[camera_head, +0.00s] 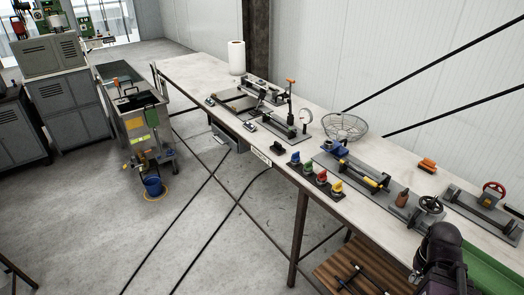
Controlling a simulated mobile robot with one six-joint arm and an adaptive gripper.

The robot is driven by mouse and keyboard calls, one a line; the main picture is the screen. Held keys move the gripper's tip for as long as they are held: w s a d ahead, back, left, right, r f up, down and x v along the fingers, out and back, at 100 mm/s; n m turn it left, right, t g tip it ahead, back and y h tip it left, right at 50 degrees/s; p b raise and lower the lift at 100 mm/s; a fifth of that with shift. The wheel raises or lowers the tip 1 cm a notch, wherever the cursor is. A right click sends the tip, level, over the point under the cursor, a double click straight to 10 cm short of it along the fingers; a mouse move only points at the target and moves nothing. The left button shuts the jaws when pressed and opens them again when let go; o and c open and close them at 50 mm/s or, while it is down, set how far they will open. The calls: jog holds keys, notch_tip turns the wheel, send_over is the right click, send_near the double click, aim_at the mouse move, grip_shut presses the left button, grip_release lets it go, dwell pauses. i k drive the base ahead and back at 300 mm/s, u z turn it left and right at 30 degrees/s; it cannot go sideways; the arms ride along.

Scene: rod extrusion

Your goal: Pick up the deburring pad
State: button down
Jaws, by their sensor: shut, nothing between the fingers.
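An orange block with a pale lower edge (427,165) lies on the workbench near the wall, at the right. It may be the deburring pad, but it is too small in the picture to be sure. A small black piece (277,148) lies near the bench's front edge and is also hard to identify. A dark part of my arm shows at the bottom right, over the near end of the bench. My gripper's fingers do not show, and nothing is seen touching the orange block.
The long workbench (196,73) carries several fixtures, a wire basket (345,127), a paper roll (236,57) and a row of coloured knobs (322,177). A handwheel fixture (493,195) stands right of the orange block. A green tray (490,268) is at the near end. Open floor lies left.

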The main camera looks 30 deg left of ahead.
aim_at(277, 148)
jog(key=u, duration=1.05)
jog(key=k, duration=0.95)
jog(key=z, duration=0.05)
jog(key=i, duration=0.85)
jog(key=u, duration=0.05)
